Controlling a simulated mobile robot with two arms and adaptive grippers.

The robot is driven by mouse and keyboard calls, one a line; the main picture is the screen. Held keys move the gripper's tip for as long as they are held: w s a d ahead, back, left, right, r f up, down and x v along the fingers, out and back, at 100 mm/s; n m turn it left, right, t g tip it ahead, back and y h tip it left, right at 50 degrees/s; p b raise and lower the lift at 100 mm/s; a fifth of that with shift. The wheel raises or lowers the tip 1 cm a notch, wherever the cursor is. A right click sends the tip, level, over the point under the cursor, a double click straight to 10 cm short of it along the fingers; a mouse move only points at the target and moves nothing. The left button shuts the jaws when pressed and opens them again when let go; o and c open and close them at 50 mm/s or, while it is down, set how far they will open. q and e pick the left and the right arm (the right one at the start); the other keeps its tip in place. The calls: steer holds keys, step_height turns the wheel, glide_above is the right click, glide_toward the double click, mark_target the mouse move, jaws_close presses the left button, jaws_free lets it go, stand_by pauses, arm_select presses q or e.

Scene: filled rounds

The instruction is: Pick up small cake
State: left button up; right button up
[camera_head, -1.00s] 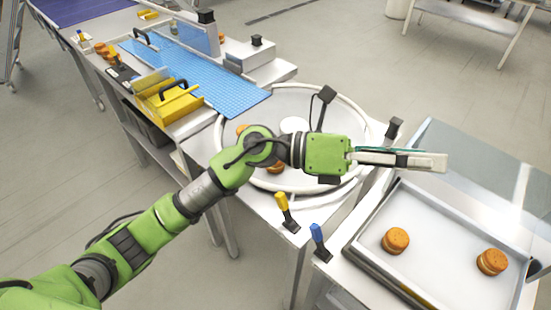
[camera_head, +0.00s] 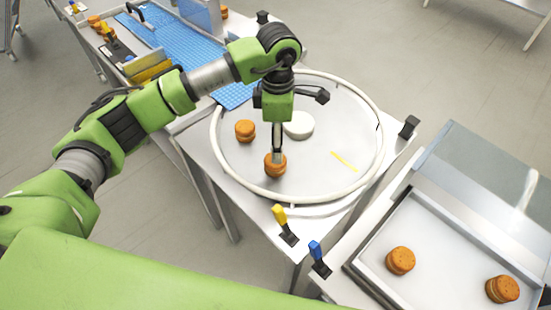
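Small round orange-brown cakes with a pale filling lie on the round white table. One small cake (camera_head: 275,168) is near the table's front left edge, and another cake (camera_head: 245,131) is just behind and left of it. My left gripper (camera_head: 277,155) points straight down at the front cake, its fingertips at the cake's top and partly covering it. The fingers are seen edge-on, so I cannot tell whether they are open or grip the cake. My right gripper is not in view.
The round table (camera_head: 345,105) has a raised white rim and holds a white disc (camera_head: 298,125) and a yellow strip (camera_head: 344,161). A tray (camera_head: 440,240) at the lower right holds two cakes. A blue conveyor (camera_head: 170,50) runs at the back left.

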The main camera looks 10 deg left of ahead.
mark_target(273, 170)
arm_select(q)
step_height(273, 170, down, 3)
steer(key=shift+w+r+p, duration=0.1)
steer(key=shift+w+p, duration=0.05)
steer(key=shift+p, duration=0.15)
steer(key=shift+f+p, duration=0.55)
steer(key=shift+f, duration=0.35)
steer(key=f+p, duration=0.1)
steer(key=s+f+p, duration=0.1)
steer(key=f, duration=0.1)
steer(key=shift+a+f, duration=0.2)
steer(key=shift+w+f, duration=0.1)
steer(key=shift+f, duration=0.45)
steer(key=c, duration=0.8)
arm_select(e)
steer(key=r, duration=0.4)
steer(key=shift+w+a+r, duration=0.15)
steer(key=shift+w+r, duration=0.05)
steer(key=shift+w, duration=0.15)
